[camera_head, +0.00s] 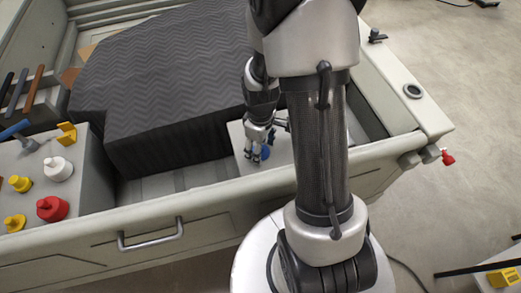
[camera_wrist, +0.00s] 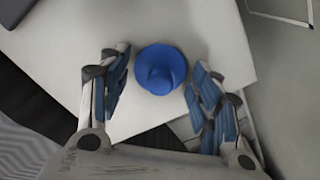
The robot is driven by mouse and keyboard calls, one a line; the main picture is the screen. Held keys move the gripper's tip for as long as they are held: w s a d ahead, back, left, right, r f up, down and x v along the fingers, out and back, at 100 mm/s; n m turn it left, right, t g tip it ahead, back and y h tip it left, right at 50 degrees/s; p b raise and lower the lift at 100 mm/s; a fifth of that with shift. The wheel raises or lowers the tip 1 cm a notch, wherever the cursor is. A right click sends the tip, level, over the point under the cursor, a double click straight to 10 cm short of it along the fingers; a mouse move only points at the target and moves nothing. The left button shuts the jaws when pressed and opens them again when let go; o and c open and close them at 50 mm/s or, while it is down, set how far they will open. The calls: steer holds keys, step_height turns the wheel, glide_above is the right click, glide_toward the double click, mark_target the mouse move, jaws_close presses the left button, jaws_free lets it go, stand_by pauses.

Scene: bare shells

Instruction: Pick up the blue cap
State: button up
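The blue cap (camera_wrist: 160,70) is round with a raised middle and sits on a pale flat surface (camera_wrist: 70,40) in the wrist view. My gripper (camera_wrist: 158,92) is open, with one blue-padded finger to the left of the cap and one to the right. Gaps show on both sides, so the fingers look apart from it. In the head view the cap (camera_head: 265,153) is a small blue patch beside my gripper (camera_head: 258,158), partly hidden by the fingers. I cannot tell the exact height of the fingertips.
A large dark patterned block (camera_head: 165,75) stands left of my gripper. The pale bin wall (camera_head: 190,205) with a handle (camera_head: 150,235) runs in front. Red (camera_head: 52,208), white (camera_head: 58,168) and yellow caps (camera_head: 20,184) sit on a ledge at far left. My arm hides part of the right side.

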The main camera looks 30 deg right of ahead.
steer(key=c, duration=0.6)
steer(key=shift+r, duration=0.15)
